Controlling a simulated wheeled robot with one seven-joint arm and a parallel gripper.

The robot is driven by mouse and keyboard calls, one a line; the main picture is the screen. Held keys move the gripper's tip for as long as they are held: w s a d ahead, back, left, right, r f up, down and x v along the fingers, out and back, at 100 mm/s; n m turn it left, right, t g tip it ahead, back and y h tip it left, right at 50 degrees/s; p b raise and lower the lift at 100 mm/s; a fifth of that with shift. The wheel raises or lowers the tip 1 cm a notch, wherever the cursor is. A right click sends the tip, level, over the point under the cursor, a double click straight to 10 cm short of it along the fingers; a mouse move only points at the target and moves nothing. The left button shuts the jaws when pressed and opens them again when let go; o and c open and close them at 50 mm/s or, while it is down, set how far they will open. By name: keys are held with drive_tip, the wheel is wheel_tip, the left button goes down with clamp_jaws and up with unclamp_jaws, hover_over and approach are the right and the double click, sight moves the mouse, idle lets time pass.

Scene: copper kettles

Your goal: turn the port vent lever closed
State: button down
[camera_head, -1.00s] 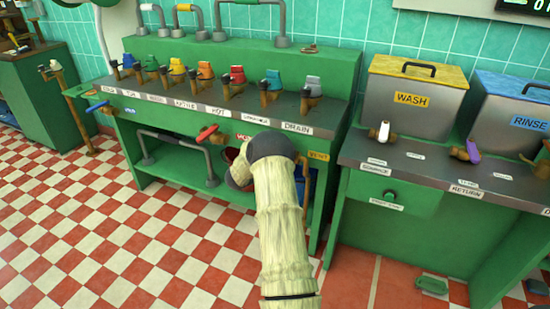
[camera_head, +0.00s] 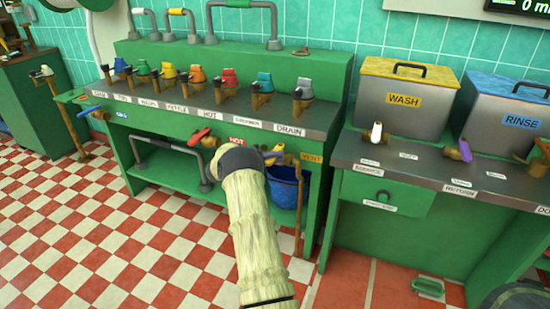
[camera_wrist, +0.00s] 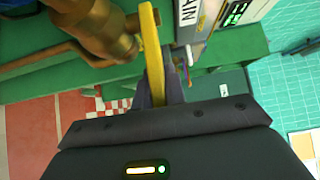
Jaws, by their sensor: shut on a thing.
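The vent lever (camera_head: 273,154) is a yellow handle on a brass valve, beside the yellow VENT label (camera_head: 312,158) under the front edge of the green sink counter. In the wrist view the yellow lever (camera_wrist: 151,45) stands nearly upright in the picture, next to its brass valve body (camera_wrist: 105,30). My gripper (camera_wrist: 160,92) is shut on the lever's lower part. In the head view my pale-sleeved arm and dark wrist hide the fingers and part of the lever.
A red lever (camera_head: 199,137) by the HOT label sits just left of my wrist, and a blue lever (camera_head: 89,111) is farther left. A blue bucket (camera_head: 285,190) hangs or stands under the counter; its support is unclear. Checkered floor (camera_head: 110,225) is open in front.

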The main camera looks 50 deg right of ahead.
drive_tip(key=shift+w, duration=0.15)
drive_tip(key=c, duration=1.7)
unclamp_jaws()
drive_tip(key=shift+a, duration=0.1)
drive_tip(key=p+v, duration=0.2)
drive_tip(key=v, duration=1.5)
drive_tip(key=shift+a, duration=0.2)
